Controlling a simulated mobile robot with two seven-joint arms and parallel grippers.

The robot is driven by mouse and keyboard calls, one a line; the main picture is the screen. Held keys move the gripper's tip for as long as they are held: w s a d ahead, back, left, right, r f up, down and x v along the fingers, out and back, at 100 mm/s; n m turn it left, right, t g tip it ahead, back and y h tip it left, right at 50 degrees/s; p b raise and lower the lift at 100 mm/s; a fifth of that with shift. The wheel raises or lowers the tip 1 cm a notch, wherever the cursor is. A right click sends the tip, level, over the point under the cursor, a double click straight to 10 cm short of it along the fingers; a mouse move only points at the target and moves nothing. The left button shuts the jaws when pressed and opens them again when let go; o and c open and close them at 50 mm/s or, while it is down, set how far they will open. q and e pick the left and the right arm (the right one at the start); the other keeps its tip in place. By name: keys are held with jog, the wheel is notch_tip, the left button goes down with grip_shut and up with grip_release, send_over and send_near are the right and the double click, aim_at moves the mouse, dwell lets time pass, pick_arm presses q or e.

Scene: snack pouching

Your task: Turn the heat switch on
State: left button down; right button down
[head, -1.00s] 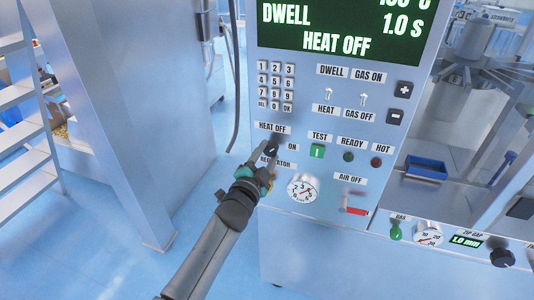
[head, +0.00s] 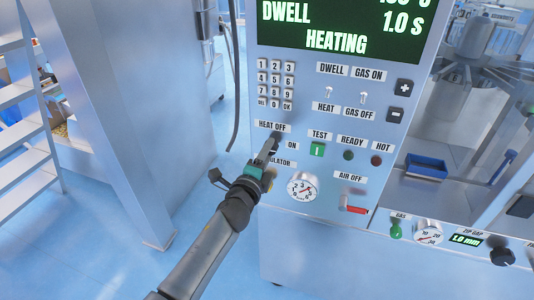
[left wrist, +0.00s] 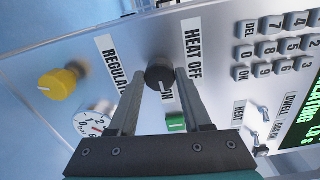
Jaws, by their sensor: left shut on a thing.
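The heat switch is a round black knob on the steel control panel, between the HEAT OFF and ON labels; it shows best as the heat switch (left wrist: 159,72) in the left wrist view. My left gripper (head: 271,147) is at the panel with its fingers around the knob. In the left wrist view the left gripper (left wrist: 160,85) has one finger on each side of the knob, shut on it. In the head view the fingers hide much of the knob. The display (head: 338,30) reads HEATING. My right gripper is out of view.
A yellow knob (left wrist: 60,82) and a white dial gauge (head: 302,187) sit close to the gripper. A keypad (head: 275,85) is above, and a green TEST button (head: 317,149) is to the right. Open floor (head: 190,205) lies left of the panel.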

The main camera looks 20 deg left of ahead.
pick_arm(q)
jog(key=shift+m, duration=0.3)
jog(key=shift+c, duration=1.7)
grip_release()
jog(key=s, duration=1.5)
jog(key=shift+a+r, duration=0.15)
jog(key=shift+a, duration=0.15)
jog(key=shift+s, duration=0.1)
